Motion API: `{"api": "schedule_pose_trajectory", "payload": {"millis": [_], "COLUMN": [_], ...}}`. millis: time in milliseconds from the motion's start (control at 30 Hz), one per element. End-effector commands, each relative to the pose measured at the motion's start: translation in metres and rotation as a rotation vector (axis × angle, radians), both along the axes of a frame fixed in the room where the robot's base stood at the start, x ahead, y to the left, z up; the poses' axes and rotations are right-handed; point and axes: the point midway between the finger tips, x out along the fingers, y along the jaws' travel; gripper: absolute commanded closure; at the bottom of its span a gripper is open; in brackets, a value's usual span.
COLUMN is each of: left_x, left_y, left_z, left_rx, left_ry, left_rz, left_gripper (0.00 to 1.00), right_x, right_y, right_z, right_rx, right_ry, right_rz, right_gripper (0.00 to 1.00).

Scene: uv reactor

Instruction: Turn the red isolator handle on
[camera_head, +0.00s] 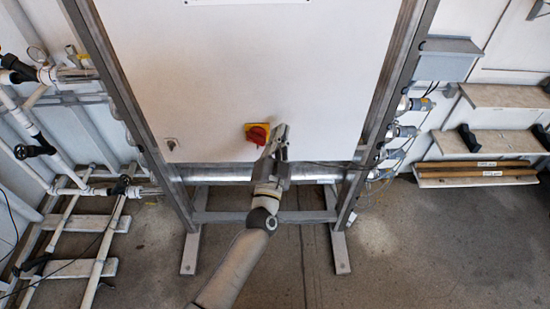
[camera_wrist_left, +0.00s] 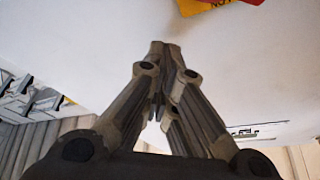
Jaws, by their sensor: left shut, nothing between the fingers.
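The red isolator handle (camera_head: 258,135) sits on a yellow plate (camera_head: 249,127) low on the front of the white cabinet (camera_head: 240,60). My left gripper (camera_head: 283,128) is just to the right of the handle in the head view, its fingers pointing up toward the panel. Its fingers are shut with nothing between them. In the left wrist view the fingertips (camera_wrist_left: 165,44) meet in front of the white panel. Part of the yellow plate (camera_wrist_left: 228,14) and a bit of red show at that view's top edge; most of the handle is cut off. My right gripper is not in view.
A metal frame (camera_head: 106,75) holds the cabinet, with a horizontal bar (camera_head: 220,173) below it. A small latch (camera_head: 171,143) is at the panel's lower left. White pipes with black valves (camera_head: 36,150) stand at left. Shelves (camera_head: 490,142) and connectors (camera_head: 405,131) are at right.

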Motion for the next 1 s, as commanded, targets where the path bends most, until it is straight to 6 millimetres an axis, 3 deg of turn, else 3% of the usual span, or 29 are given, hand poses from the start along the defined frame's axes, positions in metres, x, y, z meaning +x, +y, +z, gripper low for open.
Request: {"api": "schedule_pose_trajectory", "payload": {"millis": [33,300,1000], "left_x": [-0.002,-0.003,-0.001], "left_y": [0.006,0.02,0.024], "left_z": [-0.016,-0.032,-0.034], "left_rx": [0.004,0.002,0.022], "left_ry": [0.004,0.003,0.004], "left_rz": [0.001,0.0,0.0], "left_gripper": [1.0,1.0,1.0], "right_x": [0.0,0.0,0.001], "right_y": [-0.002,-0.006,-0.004], "right_z": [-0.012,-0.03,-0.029], "right_rx": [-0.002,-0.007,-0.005], "right_ry": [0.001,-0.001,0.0], "right_rz": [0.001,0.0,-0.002], "right_gripper": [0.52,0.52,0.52]}}
